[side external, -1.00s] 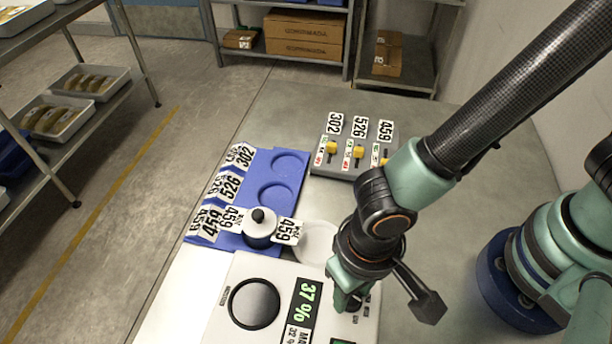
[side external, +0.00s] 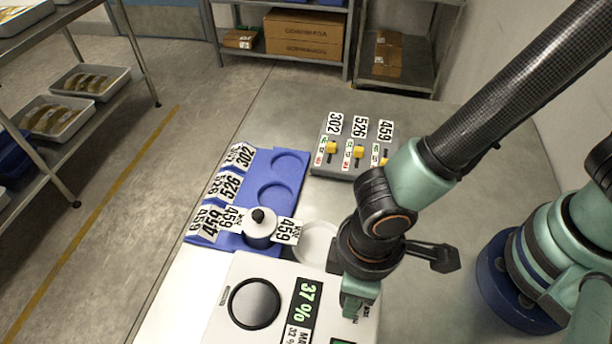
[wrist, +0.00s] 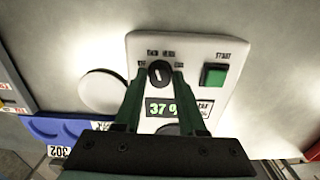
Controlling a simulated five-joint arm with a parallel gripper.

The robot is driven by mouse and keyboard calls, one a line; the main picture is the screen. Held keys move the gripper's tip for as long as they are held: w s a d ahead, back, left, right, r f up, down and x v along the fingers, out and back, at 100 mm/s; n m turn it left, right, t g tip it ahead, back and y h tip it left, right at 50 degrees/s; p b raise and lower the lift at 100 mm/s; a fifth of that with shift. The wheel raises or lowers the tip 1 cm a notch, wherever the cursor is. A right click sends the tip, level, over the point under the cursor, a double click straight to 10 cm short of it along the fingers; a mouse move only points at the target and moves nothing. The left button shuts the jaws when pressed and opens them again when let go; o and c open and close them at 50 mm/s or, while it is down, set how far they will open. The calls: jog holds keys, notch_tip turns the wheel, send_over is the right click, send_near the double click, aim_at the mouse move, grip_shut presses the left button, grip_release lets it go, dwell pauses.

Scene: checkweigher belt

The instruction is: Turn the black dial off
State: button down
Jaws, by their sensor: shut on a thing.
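The black dial (wrist: 160,73) is on a white control box (wrist: 205,50), with small labels around it that are too small to read surely. A pale mark shows on its face, pointing roughly up and down in the wrist view. My gripper (wrist: 159,80) is shut on the dial, one finger on each side. In the side view my gripper (side external: 352,310) reaches down onto the box and hides the dial. The box's display (side external: 306,296) reads 37 % in green.
A green button (wrist: 214,75) sits right of the dial in the wrist view. A white disc (side external: 318,240) lies beside the box. A blue tray (side external: 274,172) holds a white pot with a black knob (side external: 258,226). A grey panel with yellow switches (side external: 345,168) stands behind.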

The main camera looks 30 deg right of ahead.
jog(key=n, duration=0.4)
jog(key=shift+d+n, duration=0.1)
jog(key=shift+n, duration=0.2)
jog(key=n, duration=0.4)
jog(key=shift+n, duration=0.4)
jog(key=c, duration=0.5)
grip_release()
jog(key=shift+r, duration=0.15)
notch_tip(320, 180, up, 12)
